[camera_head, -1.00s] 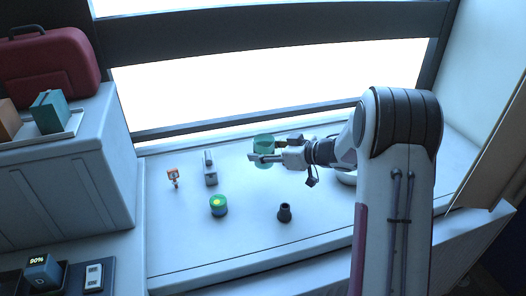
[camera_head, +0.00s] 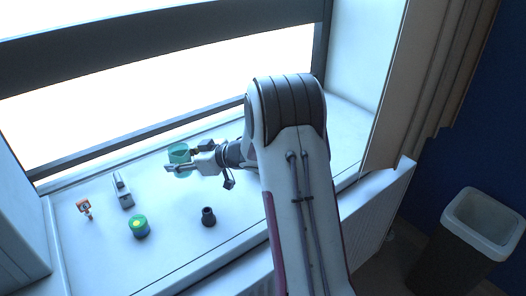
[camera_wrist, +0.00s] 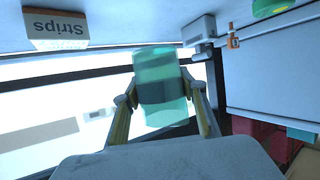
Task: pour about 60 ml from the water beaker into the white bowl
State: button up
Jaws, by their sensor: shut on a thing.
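My gripper (camera_head: 181,168) is shut on a see-through teal beaker (camera_head: 179,152) near the window side of the white sill. In the wrist view the beaker (camera_wrist: 161,88) sits between the two fingers of my gripper (camera_wrist: 162,95). That view appears upside down. I cannot tell the water level, or whether the beaker is clear of the sill. I cannot make out the white bowl in either current view; my arm covers part of the sill to the right.
A green tin (camera_head: 139,227), dark cup (camera_head: 208,216), grey device (camera_head: 122,190) and small orange item (camera_head: 84,208) stand on the sill (camera_head: 180,255). The wrist view shows a "Strips" box (camera_wrist: 55,28). A bin (camera_head: 465,240) stands on the floor at right.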

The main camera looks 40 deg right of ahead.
jog(key=d+f+m+h, duration=0.1)
jog(key=d+m+h, duration=0.1)
jog(key=d, duration=0.2)
jog(key=d+f+m+t+h, duration=0.1)
jog(key=d+f+m+h, duration=0.1)
jog(key=d, duration=0.3)
jog(key=d+f+m+h, duration=0.2)
jog(key=d+m+h, duration=0.1)
jog(key=d+h, duration=0.1)
jog(key=shift+s+d+f+t, duration=0.1)
jog(key=shift+s+d+t, duration=0.1)
jog(key=shift+d+t, duration=0.25)
jog(key=shift+s+d+f+m+h, duration=0.15)
jog(key=shift+d+m, duration=0.05)
jog(key=shift+d, duration=0.2)
jog(key=shift+s+d+f+m+h, duration=0.1)
jog(key=shift+d+m+h, duration=0.1)
jog(key=shift+d, duration=0.2)
jog(key=s+d+r+m+t+y, duration=0.1)
jog(key=d+r+m+t+y, duration=0.1)
jog(key=d+r+m+y, duration=0.2)
jog(key=shift+s+d+r+m+t, duration=0.3)
jog(key=shift+r+m, duration=0.7)
jog(key=shift+m, duration=0.7)
